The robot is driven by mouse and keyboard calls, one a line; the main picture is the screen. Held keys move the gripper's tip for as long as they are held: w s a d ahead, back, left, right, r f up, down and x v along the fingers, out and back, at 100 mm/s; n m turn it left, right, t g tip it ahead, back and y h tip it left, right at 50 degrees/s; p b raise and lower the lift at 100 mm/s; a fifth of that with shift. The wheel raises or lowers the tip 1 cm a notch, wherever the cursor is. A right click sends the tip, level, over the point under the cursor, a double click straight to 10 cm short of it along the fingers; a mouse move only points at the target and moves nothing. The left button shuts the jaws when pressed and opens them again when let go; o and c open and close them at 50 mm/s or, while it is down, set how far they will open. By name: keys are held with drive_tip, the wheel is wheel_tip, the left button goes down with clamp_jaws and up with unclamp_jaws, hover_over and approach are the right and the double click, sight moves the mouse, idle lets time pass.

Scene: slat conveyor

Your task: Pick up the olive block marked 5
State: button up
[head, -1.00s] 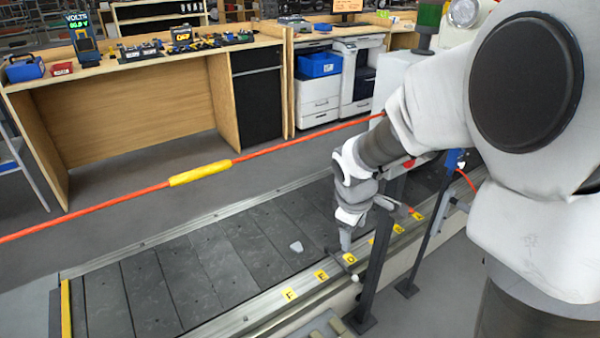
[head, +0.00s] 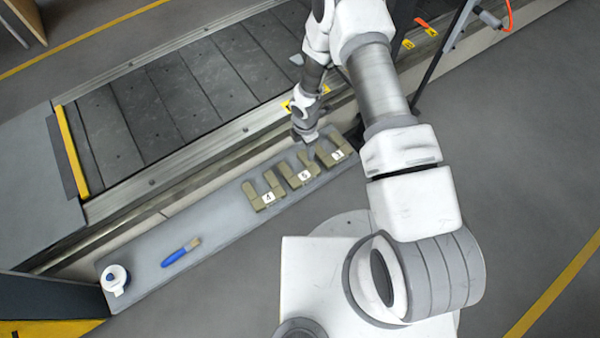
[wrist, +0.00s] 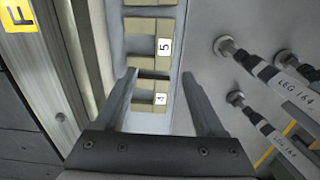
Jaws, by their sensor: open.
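The olive block marked 5 (head: 300,178) is a U-shaped piece with a white label, lying on a grey shelf between two similar blocks. It also shows in the wrist view (wrist: 163,30), ahead of the fingertips. My gripper (head: 305,138) is above the far side of the row of blocks, near the conveyor edge. In the wrist view its two fingers (wrist: 158,76) are apart with nothing held between them. The block marked 4 (wrist: 145,102) appears between the fingers in that view, below them; contact with any block is not visible.
Blocks marked 4 (head: 263,196) and 3 (head: 334,154) flank block 5 closely. The slat conveyor (head: 170,95) runs behind.

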drive_tip(key=b, duration=0.4)
hover_over(304, 175)
wheel_tip(304, 175, down, 14)
drive_tip(key=shift+a+r, duration=0.15)
drive_tip(key=shift+s+d+f+b, duration=0.1)
drive_tip(key=shift+f+b, duration=0.45)
drive_tip(key=shift+f, duration=0.9)
drive_tip(key=shift+d+f+b, duration=0.1)
drive_tip(key=shift+f+b, duration=0.45)
drive_tip(key=shift+f, duration=0.9)
drive_tip(key=shift+c, duration=0.2)
drive_tip(key=shift+r, duration=0.1)
clamp_jaws()
